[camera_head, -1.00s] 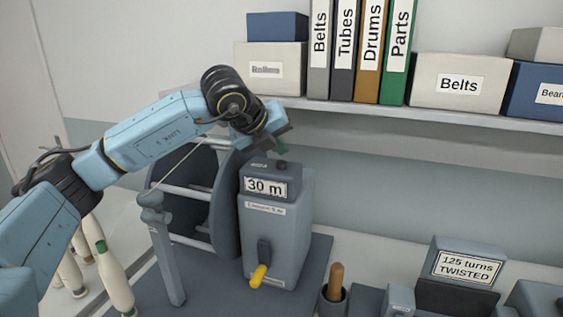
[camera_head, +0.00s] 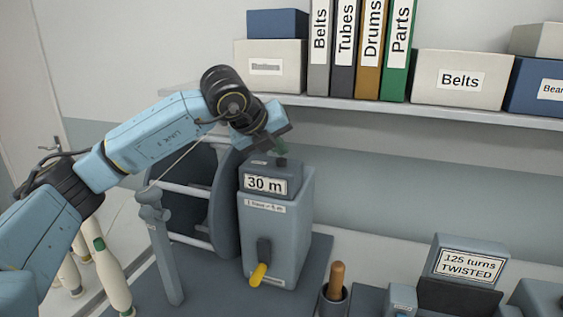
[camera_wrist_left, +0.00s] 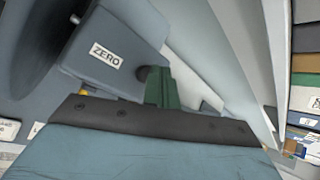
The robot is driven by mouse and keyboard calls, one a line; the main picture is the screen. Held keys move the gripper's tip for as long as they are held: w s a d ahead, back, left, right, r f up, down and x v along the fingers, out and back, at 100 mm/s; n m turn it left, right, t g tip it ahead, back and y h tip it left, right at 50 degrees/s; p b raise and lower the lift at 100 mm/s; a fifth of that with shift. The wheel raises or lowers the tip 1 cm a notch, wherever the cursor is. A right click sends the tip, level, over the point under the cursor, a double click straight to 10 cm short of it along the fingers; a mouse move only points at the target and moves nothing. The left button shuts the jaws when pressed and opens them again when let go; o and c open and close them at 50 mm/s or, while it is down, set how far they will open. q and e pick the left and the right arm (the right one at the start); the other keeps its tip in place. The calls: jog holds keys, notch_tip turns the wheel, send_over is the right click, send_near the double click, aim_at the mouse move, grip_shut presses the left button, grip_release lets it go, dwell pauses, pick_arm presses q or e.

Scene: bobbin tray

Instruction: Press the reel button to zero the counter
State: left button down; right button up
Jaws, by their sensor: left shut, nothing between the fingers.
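The reel counter (camera_head: 280,225) is a grey-blue box with a display reading "30 m" (camera_head: 265,184) and a yellow-handled crank (camera_head: 258,275) on its front. The dark reel button (camera_head: 282,161) stands on its top. In the left wrist view a "ZERO" label (camera_wrist_left: 105,55) lies on the counter top, and the button (camera_wrist_left: 143,73) is partly hidden by the fingers. My left gripper (camera_head: 282,148) is shut and empty, its green fingers (camera_wrist_left: 161,88) right above the button. I cannot tell whether they touch it. My right gripper is not in view.
The reel (camera_head: 225,205) and a grey post (camera_head: 160,245) stand left of the counter. A shelf (camera_head: 420,112) with boxes and binders runs behind. A cup with a wooden handle (camera_head: 336,275) and a "125 turns TWISTED" sign (camera_head: 468,263) stand right. Bobbins (camera_head: 113,280) stand at left.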

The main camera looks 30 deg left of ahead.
aim_at(278, 161)
pick_arm(q)
jog(key=shift+f+b, duration=0.5)
jog(key=shift+b, duration=0.15)
dwell(0.7)
dwell(0.3)
jog(key=shift+r+p, duration=0.5)
jog(key=shift+r, duration=0.5)
jog(key=shift+r, duration=0.1)
jog(key=shift+r+p, duration=1.6)
jog(key=shift+r, duration=0.85)
jog(key=shift+f, duration=0.1)
